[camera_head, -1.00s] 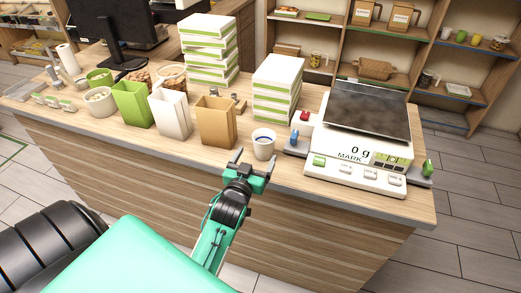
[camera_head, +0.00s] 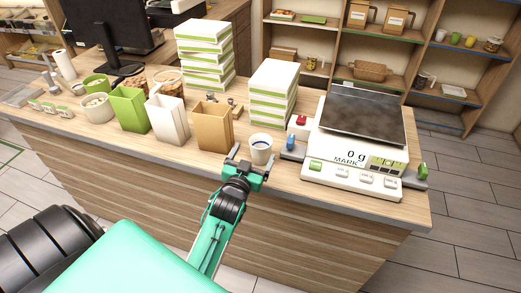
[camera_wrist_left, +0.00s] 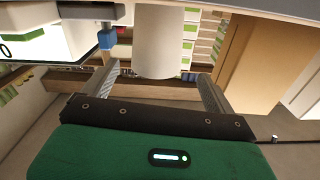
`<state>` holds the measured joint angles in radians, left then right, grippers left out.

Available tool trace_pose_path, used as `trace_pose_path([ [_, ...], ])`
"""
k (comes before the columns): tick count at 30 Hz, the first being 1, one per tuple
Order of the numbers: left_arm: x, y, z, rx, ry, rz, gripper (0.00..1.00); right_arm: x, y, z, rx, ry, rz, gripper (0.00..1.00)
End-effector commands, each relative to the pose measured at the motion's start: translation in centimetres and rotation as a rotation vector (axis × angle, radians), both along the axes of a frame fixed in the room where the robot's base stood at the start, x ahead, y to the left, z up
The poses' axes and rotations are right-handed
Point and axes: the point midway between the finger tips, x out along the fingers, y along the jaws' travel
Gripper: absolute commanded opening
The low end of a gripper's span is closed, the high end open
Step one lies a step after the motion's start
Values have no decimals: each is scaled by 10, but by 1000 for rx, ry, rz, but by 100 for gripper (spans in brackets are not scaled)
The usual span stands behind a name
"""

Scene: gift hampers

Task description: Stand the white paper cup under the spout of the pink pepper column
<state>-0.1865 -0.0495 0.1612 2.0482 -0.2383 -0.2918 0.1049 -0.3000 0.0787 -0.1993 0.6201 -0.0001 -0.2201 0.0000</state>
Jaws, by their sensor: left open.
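The white paper cup (camera_head: 261,153) stands upright on the counter, with a dark blue ring inside its rim. It is just left of the scale. My left gripper (camera_head: 251,161) is open at the cup's front side. In the left wrist view the cup (camera_wrist_left: 166,42) lies between the two open fingers (camera_wrist_left: 157,82), with a gap on each side. I cannot make out a pink pepper column or its spout in these views. My right gripper is not in view.
A scale (camera_head: 355,155) reading 0 g stands right of the cup. A brown paper bag (camera_head: 214,126), a white bag (camera_head: 169,118) and a green bag (camera_head: 130,109) stand to the left. Stacked boxes (camera_head: 272,94) stand behind the cup. The counter's front edge is close.

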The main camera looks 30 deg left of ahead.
Motion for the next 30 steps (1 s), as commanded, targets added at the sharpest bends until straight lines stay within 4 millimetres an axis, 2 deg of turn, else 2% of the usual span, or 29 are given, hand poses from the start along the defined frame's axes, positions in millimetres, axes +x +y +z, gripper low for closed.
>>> trace_pose_path([
  [3, 13, 3, 1, 0, 0, 0, 90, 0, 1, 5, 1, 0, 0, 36],
  [10, 25, 5, 1, 1, 0, 0, 90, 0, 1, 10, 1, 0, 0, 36],
  [16, 51, 8, -1, -1, 0, 0, 90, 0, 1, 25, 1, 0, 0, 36],
  [21, 67, 13, -4, 0, 0, 0, 90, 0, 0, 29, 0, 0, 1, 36],
  [30, 70, 13, -5, 0, 0, 0, 88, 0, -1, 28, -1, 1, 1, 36],
])
